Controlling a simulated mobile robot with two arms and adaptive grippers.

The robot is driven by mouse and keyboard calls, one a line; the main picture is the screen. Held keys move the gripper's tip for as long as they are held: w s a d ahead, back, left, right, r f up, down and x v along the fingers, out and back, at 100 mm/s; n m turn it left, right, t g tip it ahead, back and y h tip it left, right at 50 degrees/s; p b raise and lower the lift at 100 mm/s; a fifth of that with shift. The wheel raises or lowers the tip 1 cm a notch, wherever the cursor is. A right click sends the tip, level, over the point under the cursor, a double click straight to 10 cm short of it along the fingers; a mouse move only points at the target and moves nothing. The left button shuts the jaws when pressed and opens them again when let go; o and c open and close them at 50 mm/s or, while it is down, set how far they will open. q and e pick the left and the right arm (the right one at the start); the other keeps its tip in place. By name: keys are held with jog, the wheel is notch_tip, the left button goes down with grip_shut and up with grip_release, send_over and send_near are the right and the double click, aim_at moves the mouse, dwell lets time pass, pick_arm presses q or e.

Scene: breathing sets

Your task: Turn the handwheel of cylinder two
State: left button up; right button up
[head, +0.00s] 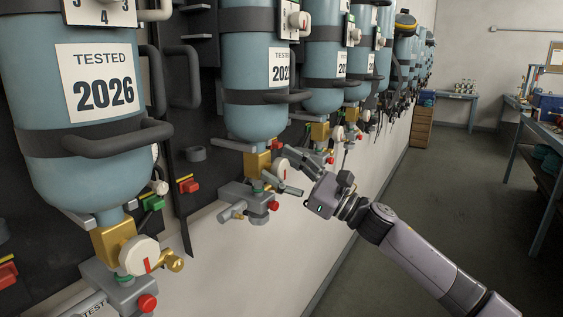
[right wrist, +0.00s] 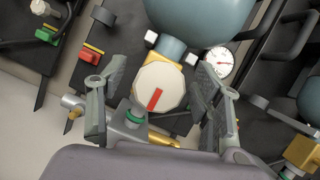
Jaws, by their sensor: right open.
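The second blue cylinder from the left (head: 248,110) hangs in the rack in the head view. Below it is a gold valve block (head: 257,164) with a round white handwheel (head: 279,169) facing outward. In the right wrist view the handwheel (right wrist: 158,88) is a white faceted disc with a red bar, tilted slightly. My right gripper (head: 284,168) is open, its two fingers on either side of the handwheel with visible gaps. The palm is in front of it. My left gripper is not in view.
The nearest cylinder (head: 65,170) has its own white handwheel (head: 139,256) at lower left. A grey regulator (head: 249,203) with a red knob sits under the gold block. A pressure gauge (right wrist: 219,62) lies beyond one finger. The floor (head: 440,190) to the right is clear.

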jog(key=shift+c, duration=0.2)
jog(key=c, duration=1.1)
